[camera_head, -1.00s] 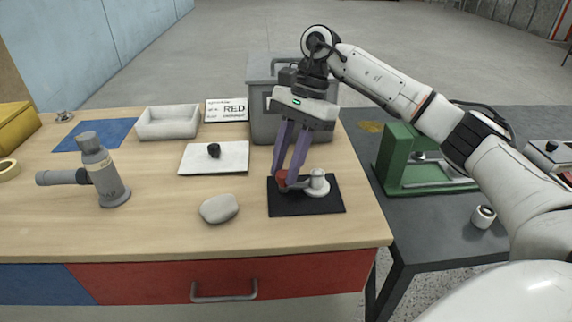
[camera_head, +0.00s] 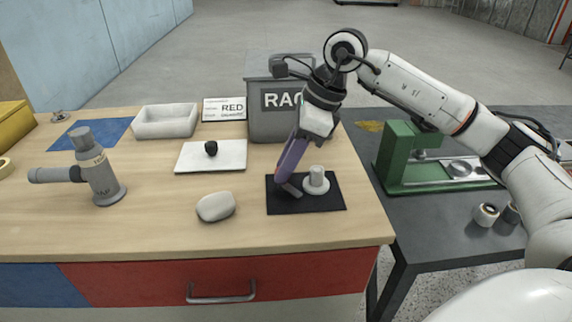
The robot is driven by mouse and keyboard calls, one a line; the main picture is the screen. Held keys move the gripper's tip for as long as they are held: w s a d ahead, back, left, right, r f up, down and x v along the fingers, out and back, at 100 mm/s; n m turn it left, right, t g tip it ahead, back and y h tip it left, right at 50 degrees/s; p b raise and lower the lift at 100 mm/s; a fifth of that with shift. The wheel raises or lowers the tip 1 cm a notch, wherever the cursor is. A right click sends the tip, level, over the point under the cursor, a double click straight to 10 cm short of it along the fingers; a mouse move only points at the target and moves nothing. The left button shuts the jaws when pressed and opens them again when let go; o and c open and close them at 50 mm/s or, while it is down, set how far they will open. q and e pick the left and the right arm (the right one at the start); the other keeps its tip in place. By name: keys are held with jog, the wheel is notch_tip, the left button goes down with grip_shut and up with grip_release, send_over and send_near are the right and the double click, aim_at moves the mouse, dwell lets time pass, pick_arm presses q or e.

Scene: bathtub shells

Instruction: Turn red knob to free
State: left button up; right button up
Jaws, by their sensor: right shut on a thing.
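My right gripper (camera_head: 284,179) reaches down over the black mat (camera_head: 318,205) with its purple fingers seen nearly edge-on, one behind the other. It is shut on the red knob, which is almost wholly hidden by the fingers. A pale lever or bar (camera_head: 292,190) shows at the fingertips. It lies beside a white round fitting (camera_head: 316,181) with an upright stub on the mat. A small card reading RED (camera_head: 226,109) stands at the back of the bench. My left gripper is not in view.
A grey bin (camera_head: 265,125) stands behind my right gripper. A white plate with a black knob (camera_head: 211,148), a pale stone-like lump (camera_head: 216,206) and a grey pipe fitting (camera_head: 103,178) are to the left. The bench front is clear.

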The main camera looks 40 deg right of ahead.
jog(key=m+t+h, duration=0.1)
jog(key=m, duration=0.2)
jog(key=shift+a+m+b, duration=0.1)
jog(key=shift+m+b, duration=0.2)
jog(key=m+h, duration=0.1)
jog(key=m, duration=0.1)
jog(key=shift+s+a+m, duration=0.1)
jog(key=shift+m, duration=0.2)
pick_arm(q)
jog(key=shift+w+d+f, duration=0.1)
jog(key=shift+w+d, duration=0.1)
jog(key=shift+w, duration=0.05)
pick_arm(e)
jog(key=shift+m, duration=0.5)
jog(key=shift+h, duration=0.3)
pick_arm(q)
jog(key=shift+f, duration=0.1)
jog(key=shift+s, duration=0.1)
pick_arm(e)
jog(key=o, duration=1)
jog(key=shift+o, duration=0.2)
jog(key=shift+r, duration=0.1)
